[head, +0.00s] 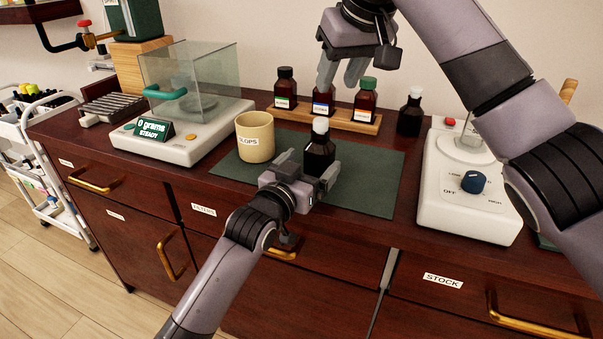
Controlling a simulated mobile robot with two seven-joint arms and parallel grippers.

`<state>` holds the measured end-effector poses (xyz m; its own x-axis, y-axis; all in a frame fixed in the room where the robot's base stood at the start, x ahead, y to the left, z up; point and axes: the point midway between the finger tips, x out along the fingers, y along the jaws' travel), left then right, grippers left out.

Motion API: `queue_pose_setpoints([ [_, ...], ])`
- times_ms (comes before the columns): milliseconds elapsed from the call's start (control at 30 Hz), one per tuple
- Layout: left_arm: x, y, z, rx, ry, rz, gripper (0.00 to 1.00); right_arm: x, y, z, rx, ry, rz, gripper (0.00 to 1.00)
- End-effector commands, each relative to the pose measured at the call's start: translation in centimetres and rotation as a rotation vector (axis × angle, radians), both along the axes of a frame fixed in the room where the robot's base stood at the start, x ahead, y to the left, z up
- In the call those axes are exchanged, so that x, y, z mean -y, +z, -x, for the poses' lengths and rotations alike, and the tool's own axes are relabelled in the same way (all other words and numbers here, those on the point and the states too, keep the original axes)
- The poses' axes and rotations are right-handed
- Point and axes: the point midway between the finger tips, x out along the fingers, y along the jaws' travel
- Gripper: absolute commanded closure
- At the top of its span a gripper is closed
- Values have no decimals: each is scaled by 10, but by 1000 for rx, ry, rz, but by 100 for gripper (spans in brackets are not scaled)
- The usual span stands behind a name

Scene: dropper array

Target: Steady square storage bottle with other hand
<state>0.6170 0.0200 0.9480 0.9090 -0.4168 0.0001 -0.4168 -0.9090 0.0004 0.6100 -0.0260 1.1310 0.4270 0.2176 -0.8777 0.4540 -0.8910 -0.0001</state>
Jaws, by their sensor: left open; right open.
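A dark square storage bottle (319,152) with a white cap stands upright on the green mat (372,182). My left gripper (318,172) is open at the bottle's near side, with its fingers by the lower part of the bottle; I cannot tell whether they touch it. The gripper hides the bottle's base. My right gripper (341,78) is open and points down above the wooden rack (344,121). Its fingers are above and close to the middle brown bottle (324,101) in the rack; I see nothing held in them.
A beige cup (255,140) stands left of the square bottle. A balance (185,130) with a glass shield is at the left. Another dark bottle (410,113) stands right of the rack. A white hotplate-like device (468,205) is at the right. The mat's right part is clear.

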Motion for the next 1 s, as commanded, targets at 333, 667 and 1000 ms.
queue_pose_setpoints([
  [333, 9, 0, -21, -1, 1, 0, 8, 0, 0, 0, 0, 0, 0, 57],
  [667, 10, 0, -22, 0, 1, 0, 12, 0, 0, 0, 0, 0, 0, 57],
  [1000, 10, 0, -22, 0, 1, 0, 89, 0, 0, 0, 0, 0, 0, 57],
])
